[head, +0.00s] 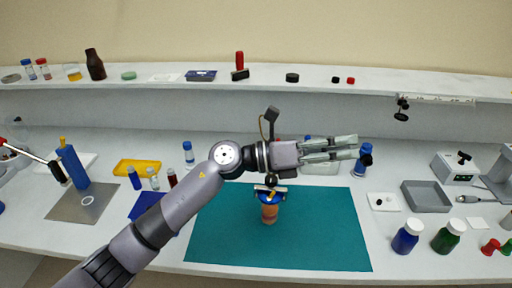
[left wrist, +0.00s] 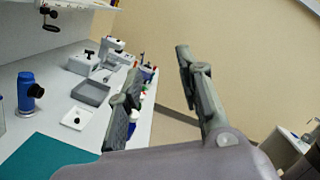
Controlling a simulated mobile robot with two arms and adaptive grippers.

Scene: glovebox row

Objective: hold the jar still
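An orange-brown jar (head: 269,212) with a blue top stands on the teal mat (head: 320,240) in the head view. Its upper part is partly covered by small dark and pale parts below my left wrist, and I cannot tell whether they touch it. My left gripper (head: 357,147) is above and to the right of the jar, pointing right, away from it. In the left wrist view the fingers of the left gripper (left wrist: 158,68) are spread, with nothing between them. The jar does not show in the left wrist view. My right gripper is not in view.
A blue jar (head: 405,238) and a green jar (head: 447,238) with white lids stand right of the mat. A grey tray (head: 426,197) lies behind them. The mat's right part is clear.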

